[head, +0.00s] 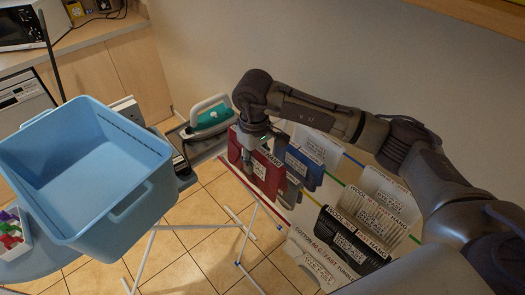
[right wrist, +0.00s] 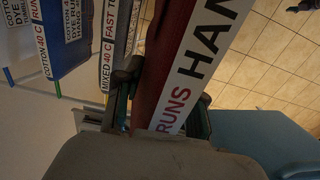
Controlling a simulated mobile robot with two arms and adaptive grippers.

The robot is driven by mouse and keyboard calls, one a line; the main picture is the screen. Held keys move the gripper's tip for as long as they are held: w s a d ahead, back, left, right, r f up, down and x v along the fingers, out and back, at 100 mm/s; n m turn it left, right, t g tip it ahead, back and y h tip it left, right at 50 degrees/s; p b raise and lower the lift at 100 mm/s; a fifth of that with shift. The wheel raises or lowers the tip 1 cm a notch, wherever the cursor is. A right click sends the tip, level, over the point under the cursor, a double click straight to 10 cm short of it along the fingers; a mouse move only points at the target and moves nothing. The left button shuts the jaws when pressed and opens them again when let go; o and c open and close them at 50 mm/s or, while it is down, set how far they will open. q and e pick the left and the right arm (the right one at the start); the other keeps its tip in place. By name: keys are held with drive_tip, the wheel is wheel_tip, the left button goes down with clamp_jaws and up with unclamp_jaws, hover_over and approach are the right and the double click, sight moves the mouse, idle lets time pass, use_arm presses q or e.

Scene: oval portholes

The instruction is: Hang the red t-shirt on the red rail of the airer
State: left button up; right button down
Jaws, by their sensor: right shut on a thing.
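The red t-shirt (head: 268,172) is a folded dark red piece with a white printed label, in the middle of the head view. My right gripper (head: 248,160) is shut on its upper left part, beside the airer. In the right wrist view the red t-shirt (right wrist: 152,60) runs between the two fingers of my right gripper (right wrist: 160,110). A thin red rail (head: 264,203) shows below and left of the shirt. I cannot tell whether the shirt touches it. My left gripper is not in view.
A blue shirt (head: 305,166) and several white, grey and black labelled garments hang close on the right. A large blue basket (head: 88,165) stands at the left, with a teal iron (head: 210,116) behind it.

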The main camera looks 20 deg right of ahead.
drive_tip(key=shift+s+a+r+p, duration=0.1)
drive_tip(key=shift+s+a+p, duration=0.1)
drive_tip(key=shift+a+p, duration=0.25)
drive_tip(key=shift+s+a+r+p, duration=0.1)
drive_tip(key=shift+s+a+p, duration=0.1)
drive_tip(key=shift+a, duration=0.4)
drive_tip(key=shift+a+f, duration=0.2)
drive_tip(key=shift+f, duration=0.2)
use_arm(q)
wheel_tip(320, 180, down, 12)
drive_tip(key=b, duration=1.4)
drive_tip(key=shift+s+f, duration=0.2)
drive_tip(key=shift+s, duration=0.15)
use_arm(e)
wheel_tip(320, 180, down, 13)
drive_tip(key=shift+r, duration=0.2)
drive_tip(key=shift+d, duration=0.1)
drive_tip(key=c, duration=0.6)
unclamp_jaws()
